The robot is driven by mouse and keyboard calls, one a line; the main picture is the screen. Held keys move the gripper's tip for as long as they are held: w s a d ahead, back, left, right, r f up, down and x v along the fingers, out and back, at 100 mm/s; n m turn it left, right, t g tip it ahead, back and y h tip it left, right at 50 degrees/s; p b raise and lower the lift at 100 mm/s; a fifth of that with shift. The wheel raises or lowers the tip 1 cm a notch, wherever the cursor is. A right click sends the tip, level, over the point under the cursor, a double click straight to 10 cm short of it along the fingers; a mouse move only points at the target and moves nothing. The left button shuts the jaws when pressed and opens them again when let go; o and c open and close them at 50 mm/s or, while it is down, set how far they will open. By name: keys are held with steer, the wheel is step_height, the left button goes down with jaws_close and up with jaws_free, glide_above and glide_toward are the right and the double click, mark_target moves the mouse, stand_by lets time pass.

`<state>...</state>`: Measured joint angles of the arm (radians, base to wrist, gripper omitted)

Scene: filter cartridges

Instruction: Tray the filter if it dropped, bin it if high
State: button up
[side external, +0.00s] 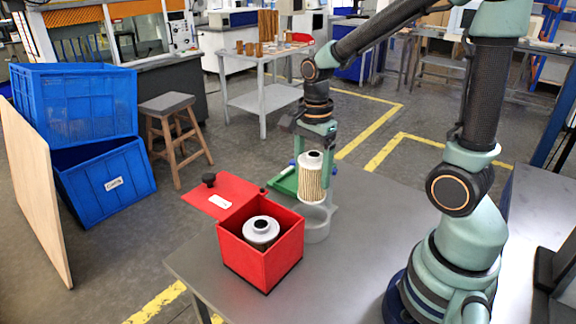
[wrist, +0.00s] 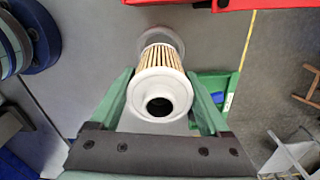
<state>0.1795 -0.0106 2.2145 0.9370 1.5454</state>
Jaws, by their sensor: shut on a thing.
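My gripper (side external: 313,158) is shut on a filter cartridge (side external: 312,183) with a pleated tan body and white end caps. The filter is upright, above or close to a grey cup-like holder (side external: 317,228); I cannot tell whether its lower end is clear of it. In the wrist view the filter (wrist: 162,86) sits between both fingers, its dark centre hole facing the camera. A green tray (side external: 285,183) lies behind the holder, partly hidden, and shows in the wrist view (wrist: 234,82). An open red bin (side external: 262,262) stands in front with another white-capped filter (side external: 261,230) inside.
The red bin's lid (side external: 222,194), with a white label and black knob, extends back left. The grey table (side external: 345,270) is clear right of the bin. Blue crates (side external: 100,185) and a wooden stool (side external: 172,125) stand on the floor beyond.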

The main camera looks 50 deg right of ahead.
step_height(320, 180, up, 16)
steer(key=w+d, duration=1.2)
steer(key=w, duration=0.1)
step_height(320, 180, down, 24)
steer(key=shift+d+f, duration=0.1)
steer(key=shift+f, duration=0.1)
stand_by(0.5)
steer(key=shift+f, duration=0.55)
stand_by(1.7)
steer(key=o, duration=1.4)
steer(key=shift+r, duration=0.25)
steer(key=shift+r, duration=0.75)
